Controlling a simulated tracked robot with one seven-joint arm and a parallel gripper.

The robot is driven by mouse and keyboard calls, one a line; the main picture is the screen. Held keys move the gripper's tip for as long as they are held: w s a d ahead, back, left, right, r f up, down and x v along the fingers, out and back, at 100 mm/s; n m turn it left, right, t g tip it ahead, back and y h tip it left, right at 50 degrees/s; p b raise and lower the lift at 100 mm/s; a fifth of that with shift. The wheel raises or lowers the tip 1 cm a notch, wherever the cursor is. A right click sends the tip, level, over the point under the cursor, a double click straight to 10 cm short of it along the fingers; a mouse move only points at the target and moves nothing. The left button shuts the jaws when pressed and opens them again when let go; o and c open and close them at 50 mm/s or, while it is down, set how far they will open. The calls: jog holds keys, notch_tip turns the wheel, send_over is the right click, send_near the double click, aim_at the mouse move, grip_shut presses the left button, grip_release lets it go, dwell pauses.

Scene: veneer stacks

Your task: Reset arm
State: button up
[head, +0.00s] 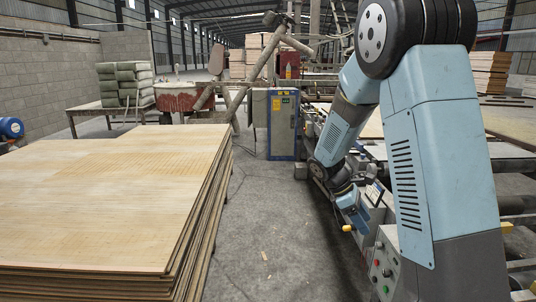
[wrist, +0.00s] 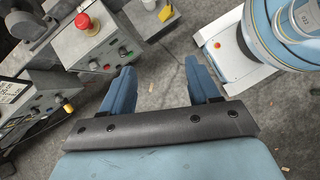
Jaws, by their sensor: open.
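My gripper (wrist: 161,78) is open and empty in the wrist view, with its two blue fingers apart and bare concrete floor between and beyond them. In the head view my blue arm bends down on the right side, and its end (head: 356,216) hangs low beside a grey control box (head: 387,263). The fingers are too small to make out clearly there. No object is held.
A large veneer stack (head: 110,190) fills the left foreground. A blue-and-white cabinet (head: 283,125) stands behind the aisle. In the wrist view, a control box with a red button (wrist: 84,22) lies close left of the fingers. The concrete aisle (head: 265,225) is mostly clear.

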jog(key=s+a+r+m+t+y, duration=0.2)
jog(key=s+r+m, duration=0.4)
jog(key=s+r, duration=0.4)
jog(key=s+a+r+m+t+y, duration=0.2)
jog(key=s+r+m+t+y, duration=0.2)
jog(key=s+r, duration=0.6)
jog(key=s+m+t, duration=0.2)
jog(key=s+m, duration=0.1)
jog(key=s, duration=0.1)
jog(key=shift+s+a+y, duration=0.3)
jog(key=shift+y, duration=0.1)
